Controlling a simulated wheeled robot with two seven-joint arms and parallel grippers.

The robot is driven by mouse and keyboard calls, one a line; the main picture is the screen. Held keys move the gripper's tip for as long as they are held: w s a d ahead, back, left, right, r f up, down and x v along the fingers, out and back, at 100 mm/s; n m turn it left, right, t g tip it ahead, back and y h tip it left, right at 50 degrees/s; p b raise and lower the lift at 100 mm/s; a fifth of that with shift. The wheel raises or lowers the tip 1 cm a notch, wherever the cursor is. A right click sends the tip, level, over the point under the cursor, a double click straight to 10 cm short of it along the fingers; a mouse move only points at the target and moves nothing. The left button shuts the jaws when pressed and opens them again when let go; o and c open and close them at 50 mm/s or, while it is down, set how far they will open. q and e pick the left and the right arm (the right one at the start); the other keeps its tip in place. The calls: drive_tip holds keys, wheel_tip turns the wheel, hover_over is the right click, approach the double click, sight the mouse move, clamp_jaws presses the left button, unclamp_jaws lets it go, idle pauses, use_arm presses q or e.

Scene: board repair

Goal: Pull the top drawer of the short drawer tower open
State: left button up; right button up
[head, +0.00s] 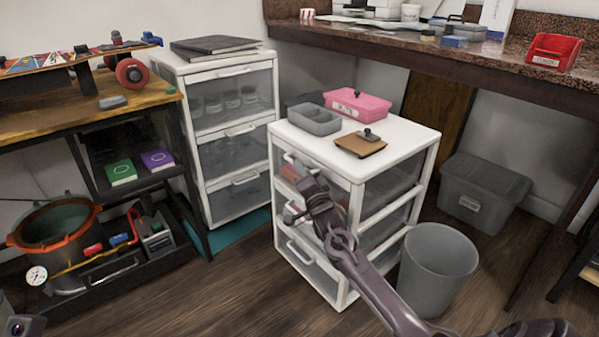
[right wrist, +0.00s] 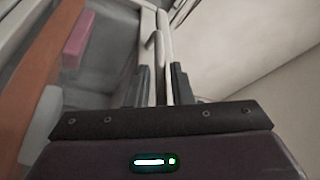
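The short drawer tower (head: 400,142) is white with clear drawer fronts and stands in the middle of the head view. Its top drawer (head: 325,186) looks flush with the frame, with reddish contents showing through. My right gripper (head: 298,172) is at the top drawer's front, covering much of its handle. In the right wrist view, the two dark fingertips (right wrist: 163,85) are apart, with a narrow pale strip between them, closer to the right finger. I cannot tell whether that strip is the handle. My left gripper's fingers are not in view.
A grey bin (head: 437,265) stands right of the tower, close to my right arm. A grey tray (head: 314,119), pink box (head: 357,104) and brown board (head: 361,145) lie on top. A taller drawer tower (head: 232,140) stands behind left. The floor in front is clear.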

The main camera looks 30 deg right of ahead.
drive_tip(key=shift+x, duration=0.95)
drive_tip(key=shift+c, duration=0.2)
clamp_jaws()
